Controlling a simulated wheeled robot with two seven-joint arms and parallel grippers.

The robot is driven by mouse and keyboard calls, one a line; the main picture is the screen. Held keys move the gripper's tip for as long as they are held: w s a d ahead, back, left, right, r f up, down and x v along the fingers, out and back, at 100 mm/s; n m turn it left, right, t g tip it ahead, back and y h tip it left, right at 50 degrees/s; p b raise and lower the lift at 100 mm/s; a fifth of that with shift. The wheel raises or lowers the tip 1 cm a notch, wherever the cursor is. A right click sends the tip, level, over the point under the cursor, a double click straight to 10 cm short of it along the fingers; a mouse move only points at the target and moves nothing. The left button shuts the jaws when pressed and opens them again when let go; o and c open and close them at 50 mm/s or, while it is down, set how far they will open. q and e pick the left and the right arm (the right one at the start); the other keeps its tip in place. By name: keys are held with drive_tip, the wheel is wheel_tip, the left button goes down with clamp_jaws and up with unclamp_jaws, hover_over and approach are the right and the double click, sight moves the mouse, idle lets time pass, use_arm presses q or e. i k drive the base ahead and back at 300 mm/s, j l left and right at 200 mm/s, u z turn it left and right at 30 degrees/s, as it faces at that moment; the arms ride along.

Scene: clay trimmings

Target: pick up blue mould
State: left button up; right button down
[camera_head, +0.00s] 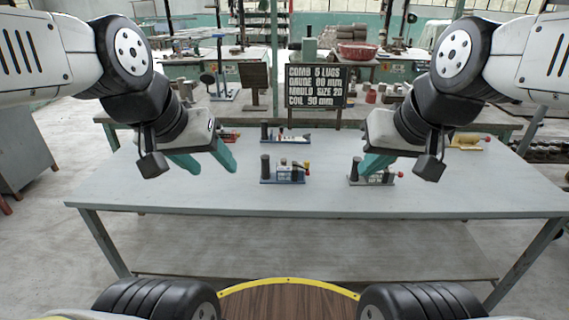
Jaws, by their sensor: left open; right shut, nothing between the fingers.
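I cannot tell for sure which is the blue mould. My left gripper (215,171) is open and empty, left of the nearer blue device and apart from it. My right gripper (368,175) is shut and empty. It hangs in front of a grey-based device (385,182) and partly hides it.
The grey table (200,200) is clear along its front. A reddish device (230,136) stands behind my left gripper. A yellow device (467,142) lies at the back right. A black sign (314,87) with white lettering stands behind the table.

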sight(286, 173)
drive_tip(key=l+u, duration=0.25)
drive_tip(key=l, duration=0.45)
drive_tip(key=k+l+u, duration=0.2)
drive_tip(key=l, duration=0.5)
drive_tip(key=i+j+z, duration=0.15)
drive_tip(key=i+j, duration=0.2)
drive_tip(key=i+j+z, duration=0.15)
drive_tip(key=i+j, duration=0.15)
drive_tip(key=j, duration=0.15)
drive_tip(key=i+j+z, duration=0.15)
drive_tip(key=i+j, duration=0.15)
drive_tip(key=j, duration=0.15)
drive_tip(key=k+j, duration=0.25)
drive_tip(key=k, duration=0.3)
drive_tip(key=i+l, duration=0.1)
drive_tip(key=i, duration=0.45)
